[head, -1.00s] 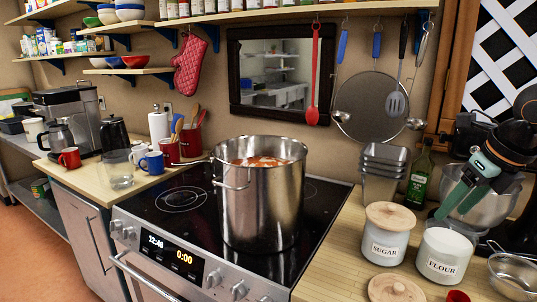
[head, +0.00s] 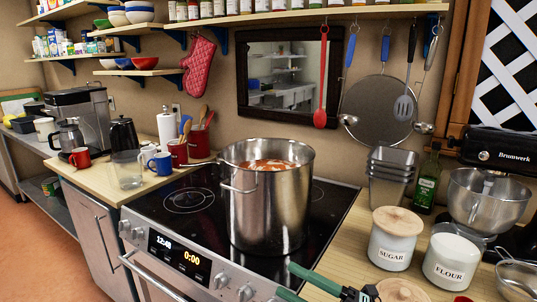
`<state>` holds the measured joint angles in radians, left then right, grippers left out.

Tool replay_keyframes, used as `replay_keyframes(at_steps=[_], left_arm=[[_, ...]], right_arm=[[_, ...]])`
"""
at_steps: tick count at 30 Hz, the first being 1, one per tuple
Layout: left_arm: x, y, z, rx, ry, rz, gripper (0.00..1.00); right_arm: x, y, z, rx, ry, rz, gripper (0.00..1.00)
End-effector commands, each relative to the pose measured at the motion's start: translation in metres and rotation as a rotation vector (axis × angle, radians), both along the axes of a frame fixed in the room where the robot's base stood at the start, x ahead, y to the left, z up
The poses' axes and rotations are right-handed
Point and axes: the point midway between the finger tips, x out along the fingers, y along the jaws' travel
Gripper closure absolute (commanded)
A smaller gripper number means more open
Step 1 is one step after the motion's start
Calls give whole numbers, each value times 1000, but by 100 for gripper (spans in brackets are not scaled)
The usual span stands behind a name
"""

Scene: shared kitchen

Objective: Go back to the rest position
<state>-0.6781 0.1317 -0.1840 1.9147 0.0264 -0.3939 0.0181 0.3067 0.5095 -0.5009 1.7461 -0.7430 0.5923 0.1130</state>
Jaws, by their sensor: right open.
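My right gripper (head: 285,279) shows at the bottom of the head view, with its two green fingers spread apart and nothing between them. It points left, in front of the stove's right front corner and the counter edge. The large steel pot (head: 268,205) stands on the stove behind and to the left of it, apart from the fingers in the picture. My left gripper is out of view.
The stove (head: 190,222) has free glass left of the pot. On the right counter stand the lidded sugar jar (head: 393,250), the open flour jar (head: 450,272), a loose wooden lid (head: 400,291), a bottle (head: 427,185) and a mixer (head: 490,195). Mugs stand at left.

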Motion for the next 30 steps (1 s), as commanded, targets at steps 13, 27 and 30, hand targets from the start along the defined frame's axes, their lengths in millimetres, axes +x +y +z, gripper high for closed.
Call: replay_keyframes(at_steps=[13, 27, 30], left_arm=[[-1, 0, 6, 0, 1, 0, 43], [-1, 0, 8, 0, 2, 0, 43], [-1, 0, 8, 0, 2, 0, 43]], right_arm=[[-58, -93, -221, 531, 1072, -678, 40], [-181, -117, -331, 620, 1607, -966, 40], [-181, -117, -331, 620, 1607, -966, 40]])
